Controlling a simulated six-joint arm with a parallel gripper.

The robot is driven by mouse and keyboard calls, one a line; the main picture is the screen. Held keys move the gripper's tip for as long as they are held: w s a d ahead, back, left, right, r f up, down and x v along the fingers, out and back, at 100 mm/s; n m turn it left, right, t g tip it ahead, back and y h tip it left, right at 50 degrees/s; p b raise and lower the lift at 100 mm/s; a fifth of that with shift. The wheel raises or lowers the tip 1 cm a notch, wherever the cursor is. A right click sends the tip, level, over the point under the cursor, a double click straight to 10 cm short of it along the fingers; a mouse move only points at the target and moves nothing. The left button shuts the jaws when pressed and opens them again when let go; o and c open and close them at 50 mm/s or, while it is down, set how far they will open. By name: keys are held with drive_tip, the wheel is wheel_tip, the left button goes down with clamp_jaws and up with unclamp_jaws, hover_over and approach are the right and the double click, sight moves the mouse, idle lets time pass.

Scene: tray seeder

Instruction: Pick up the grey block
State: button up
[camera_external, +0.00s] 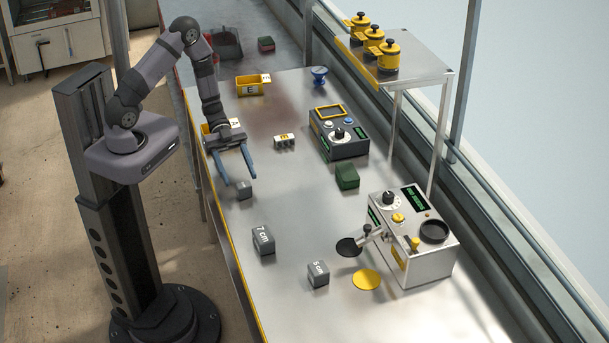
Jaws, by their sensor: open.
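Several grey blocks stand on the steel table (300,215). The smallest grey block (244,190) is near the table's left edge. A grey block marked "7 cm" (263,241) and a grey block marked "5 cm" (318,274) stand nearer the front. My gripper (240,179) is open, its two blue fingers apart and pointing toward the smallest block. The fingertips are at or just above that block; I cannot tell their height or whether they touch it. Nothing shows held between the fingers.
A green block (347,176) and a dark control box (340,138) stand right of the gripper. A metal device (428,262) and a yellow disc (367,279) are at front right. A yellow bin (250,86) is at the back. The table between the blocks and green block is clear.

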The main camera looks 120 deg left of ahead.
sight(244, 184)
drive_tip(key=shift+f+p+x, duration=0.2)
drive_tip(key=shift+p+x, duration=0.45)
drive_tip(key=shift+x, duration=1.9)
drive_tip(key=shift+a, duration=0.1)
drive_tip(key=shift+c, duration=0.3)
drive_tip(key=c, duration=1.1)
drive_tip(key=shift+r, duration=0.15)
drive_tip(key=shift+r, duration=4.85)
